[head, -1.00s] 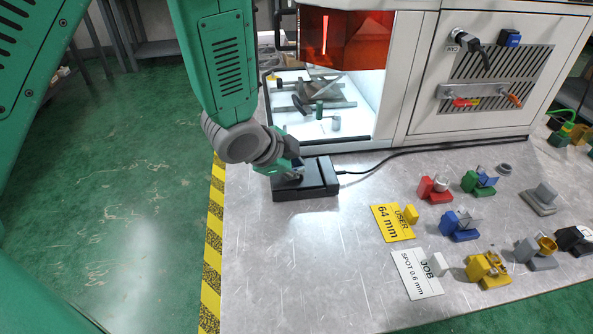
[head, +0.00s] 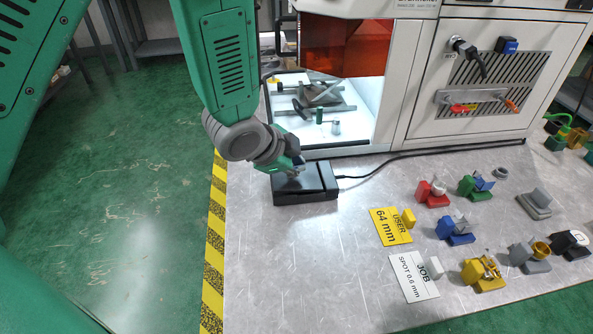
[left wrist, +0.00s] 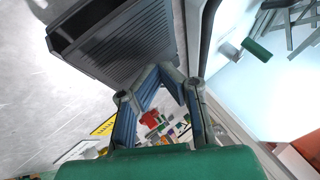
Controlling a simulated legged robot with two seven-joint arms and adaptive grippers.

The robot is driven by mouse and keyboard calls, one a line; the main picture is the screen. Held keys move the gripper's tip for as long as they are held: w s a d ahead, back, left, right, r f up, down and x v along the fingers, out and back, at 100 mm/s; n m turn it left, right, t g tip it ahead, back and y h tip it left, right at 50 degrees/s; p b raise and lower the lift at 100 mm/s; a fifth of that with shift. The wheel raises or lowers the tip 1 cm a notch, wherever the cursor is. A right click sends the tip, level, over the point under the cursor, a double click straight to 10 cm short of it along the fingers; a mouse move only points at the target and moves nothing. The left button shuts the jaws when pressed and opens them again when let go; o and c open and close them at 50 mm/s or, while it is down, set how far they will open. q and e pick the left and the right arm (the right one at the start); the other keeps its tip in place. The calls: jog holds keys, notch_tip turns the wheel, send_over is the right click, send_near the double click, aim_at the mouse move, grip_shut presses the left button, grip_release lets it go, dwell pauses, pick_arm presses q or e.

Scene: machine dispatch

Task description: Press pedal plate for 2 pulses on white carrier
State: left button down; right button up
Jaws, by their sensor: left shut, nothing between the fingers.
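The black pedal (head: 305,190) lies on the metal bench in front of the machine, with a cable from its right side. Its ribbed plate (left wrist: 125,42) fills the upper left of the left wrist view. My left gripper (head: 298,171) is shut and empty, its tips at the top of the pedal in the head view; I cannot tell whether they touch it. The fingertips (left wrist: 160,70) also show in the left wrist view. A pale grey carrier (head: 537,205) stands at the right of the bench; no clearly white one shows among the carriers. My right gripper is not in view.
The machine's lit chamber (head: 350,98) is open, with a green and a pale cylinder inside. Carriers, including red (head: 432,195), blue (head: 455,232) and yellow (head: 484,277), stand at right. A yellow card (head: 390,227) and white card (head: 413,277) lie nearby. The front-left bench is clear.

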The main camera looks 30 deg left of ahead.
aim_at(300, 175)
pick_arm(q)
jog(key=r+p, duration=0.5)
jog(key=shift+w+d+r, duration=0.1)
jog(key=shift+w+d, duration=0.1)
dwell(0.3)
dwell(0.7)
